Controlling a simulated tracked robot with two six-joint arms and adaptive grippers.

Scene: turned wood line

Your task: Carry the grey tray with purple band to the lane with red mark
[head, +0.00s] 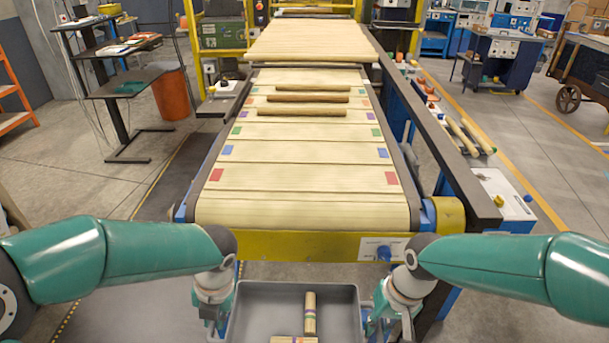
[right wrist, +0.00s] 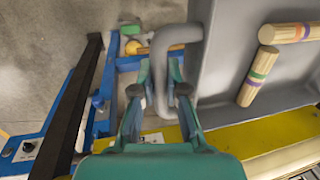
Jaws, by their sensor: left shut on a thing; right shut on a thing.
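The grey tray (head: 262,308) is at the bottom centre of the head view, in front of the conveyor's near end. Its lower part is cut off. Two short wooden pieces with coloured bands lie in it; one piece (head: 310,312) shows a purple band. My left gripper (head: 213,322) is shut at the tray's left side, its grip partly hidden. My right gripper (head: 382,318) is shut on the tray's right handle, a grey bent bar (right wrist: 163,90) in the right wrist view. The nearest lane with red marks (head: 391,178) lies across the conveyor's near end.
Blue (head: 383,153), green (head: 376,132) and other marks line the lanes farther back. Brown rods (head: 302,111) lie across the far lanes. A yellow end beam (head: 290,246) fronts the conveyor. A dark rail (head: 450,165) runs along its right side. The nearest lanes are clear.

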